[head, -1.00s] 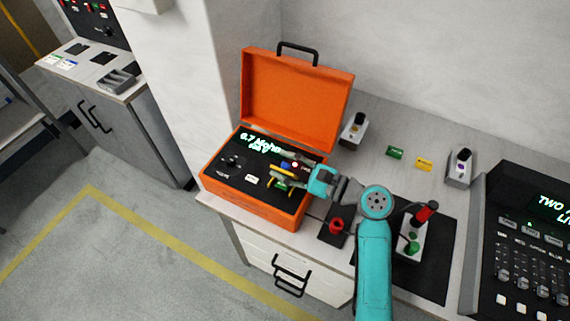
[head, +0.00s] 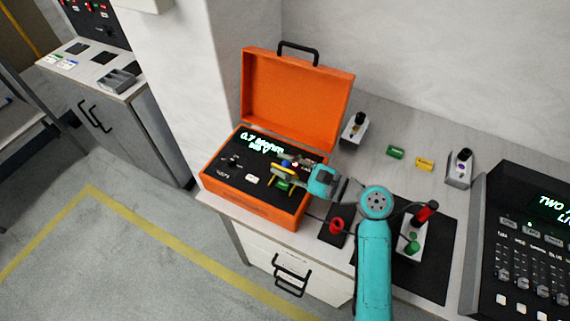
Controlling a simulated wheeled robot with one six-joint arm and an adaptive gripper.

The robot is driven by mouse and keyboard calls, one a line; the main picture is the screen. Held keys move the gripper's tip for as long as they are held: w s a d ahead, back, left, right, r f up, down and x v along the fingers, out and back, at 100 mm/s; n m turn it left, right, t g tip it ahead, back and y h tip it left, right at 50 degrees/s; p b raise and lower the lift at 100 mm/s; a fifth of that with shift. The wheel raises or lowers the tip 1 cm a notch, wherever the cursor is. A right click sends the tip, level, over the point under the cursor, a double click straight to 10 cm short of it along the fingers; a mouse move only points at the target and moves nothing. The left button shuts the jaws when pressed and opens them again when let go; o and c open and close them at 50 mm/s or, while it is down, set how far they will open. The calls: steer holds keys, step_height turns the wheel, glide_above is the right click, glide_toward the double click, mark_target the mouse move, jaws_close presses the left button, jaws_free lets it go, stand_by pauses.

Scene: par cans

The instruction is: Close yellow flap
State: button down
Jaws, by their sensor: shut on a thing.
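An orange case (head: 252,210) stands on the bench with its lid (head: 298,105) raised. Its black panel carries a lit display (head: 262,145), knobs and small coloured parts. A yellow flap (head: 282,168) shows as a thin strip at the panel's right half, right at my fingertips. Another yellow bit shows just below it, and a green part (head: 282,186) lies beside it. My gripper (head: 287,176) reaches in from the right, low over the panel, and is shut on the yellow flap. The fingers hide much of the flap, so its exact angle cannot be told.
A red-and-green device (head: 412,235) stands near my arm. A black console (head: 525,245) is at far right.

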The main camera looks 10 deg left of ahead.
steer(key=n, duration=0.1)
steer(key=s+n, duration=0.1)
steer(key=n, duration=0.2)
steer(key=shift+s+a+f, duration=0.3)
steer(key=shift+f, duration=0.1)
steer(key=shift+s+a+f+n, duration=0.1)
steer(key=shift+s+f+n, duration=0.2)
steer(key=shift+n, duration=0.6)
steer(key=shift+s+a+f+n, duration=0.1)
steer(key=shift+s+f+n, duration=0.2)
steer(key=shift+n, duration=0.6)
steer(key=c, duration=1.1)
jaws_free()
steer(key=v, duration=1.2)
